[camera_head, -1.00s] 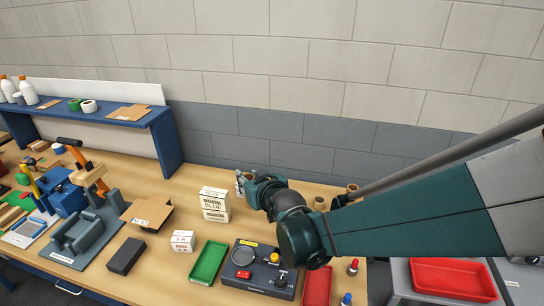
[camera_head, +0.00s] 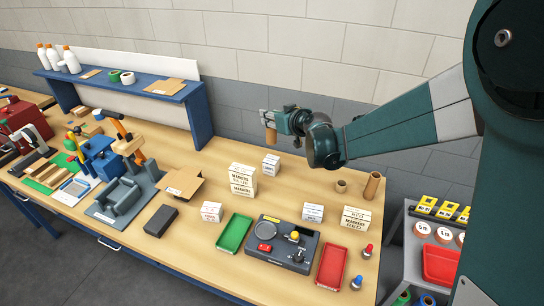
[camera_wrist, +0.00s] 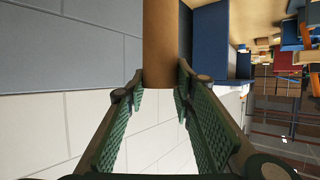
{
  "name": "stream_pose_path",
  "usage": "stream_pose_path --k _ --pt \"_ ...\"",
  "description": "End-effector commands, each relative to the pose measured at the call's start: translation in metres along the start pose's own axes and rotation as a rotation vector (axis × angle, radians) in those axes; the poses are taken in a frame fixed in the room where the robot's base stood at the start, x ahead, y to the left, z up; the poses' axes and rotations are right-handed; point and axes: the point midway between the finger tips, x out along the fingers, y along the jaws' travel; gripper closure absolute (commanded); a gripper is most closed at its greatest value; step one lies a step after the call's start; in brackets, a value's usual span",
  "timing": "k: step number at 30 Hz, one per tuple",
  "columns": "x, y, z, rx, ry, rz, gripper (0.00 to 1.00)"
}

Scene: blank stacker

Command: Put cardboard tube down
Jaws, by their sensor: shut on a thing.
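My gripper (camera_head: 268,123) is raised above the back of the workbench, in front of the grey wall. It is shut on a brown cardboard tube (camera_head: 271,137), whose lower part sticks out below the fingers in the head view. In the wrist view the held tube (camera_wrist: 161,45) sits between the green padded fingertips (camera_wrist: 160,88), and its far end runs out of the frame. Two other brown tubes stand on the bench at the back right: a short one (camera_head: 341,186) and a taller one (camera_head: 372,186).
White marker boxes (camera_head: 242,180) and a small white box (camera_head: 270,164) stand below my gripper. A green tray (camera_head: 235,233), a dark control box (camera_head: 283,247) and a red tray (camera_head: 332,267) lie in front. Bare bench (camera_head: 307,188) lies left of the short tube.

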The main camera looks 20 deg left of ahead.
Motion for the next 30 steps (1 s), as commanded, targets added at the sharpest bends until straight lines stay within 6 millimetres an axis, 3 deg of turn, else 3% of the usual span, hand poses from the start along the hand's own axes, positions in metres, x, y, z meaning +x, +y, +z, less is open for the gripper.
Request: stream_pose_path --k 17,30 --pt "0.005 0.002 -0.001 -0.003 0.004 -0.007 0.83" --pt "0.025 0.003 0.045 -0.003 0.004 -0.007 0.83"
